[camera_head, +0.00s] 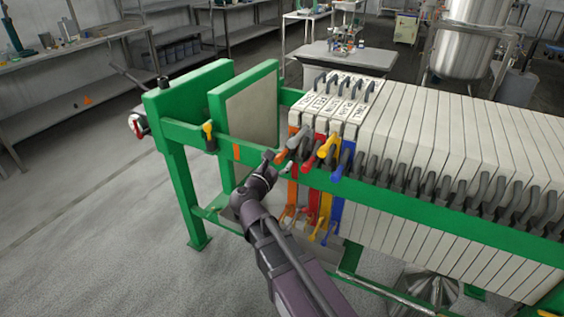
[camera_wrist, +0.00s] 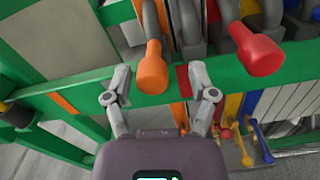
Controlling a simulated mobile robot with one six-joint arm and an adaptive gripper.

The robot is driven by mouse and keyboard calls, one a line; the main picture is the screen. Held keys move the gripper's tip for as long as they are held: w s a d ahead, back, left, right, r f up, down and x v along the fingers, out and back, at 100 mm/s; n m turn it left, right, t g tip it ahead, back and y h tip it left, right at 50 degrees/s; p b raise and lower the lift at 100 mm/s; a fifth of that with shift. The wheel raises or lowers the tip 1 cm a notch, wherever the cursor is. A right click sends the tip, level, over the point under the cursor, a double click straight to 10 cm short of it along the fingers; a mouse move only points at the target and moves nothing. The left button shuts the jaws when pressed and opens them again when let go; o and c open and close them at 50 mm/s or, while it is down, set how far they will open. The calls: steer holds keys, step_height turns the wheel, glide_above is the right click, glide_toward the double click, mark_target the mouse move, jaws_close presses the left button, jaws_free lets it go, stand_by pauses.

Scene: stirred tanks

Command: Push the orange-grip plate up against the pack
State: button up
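The orange-grip plate (camera_head: 294,119) hangs upright on the green rails at the left end of the row of plates. Its orange grip (camera_wrist: 152,68) shows large in the wrist view. My gripper (camera_wrist: 160,82) is open, with one finger on each side of that grip; I cannot tell whether either finger touches it. In the head view my gripper (camera_head: 278,162) is at the near rail beside the grip. The red, yellow and blue-grip plates stand just to the right, then the white pack (camera_head: 430,120). Any small gap between the orange and red plates is hard to tell.
The green frame's near rail (camera_head: 400,192) runs along under the grips. A pale-faced green end plate (camera_head: 250,110) stands to the left, with an open gap before the orange-grip plate. The red grip (camera_wrist: 257,50) is close on the right of my gripper.

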steer(key=shift+a, duration=0.1)
steer(key=shift+s+a, duration=0.15)
steer(key=shift+s, duration=0.2)
steer(key=v, duration=1.1)
steer(key=shift+s, duration=0.1)
stand_by(0.4)
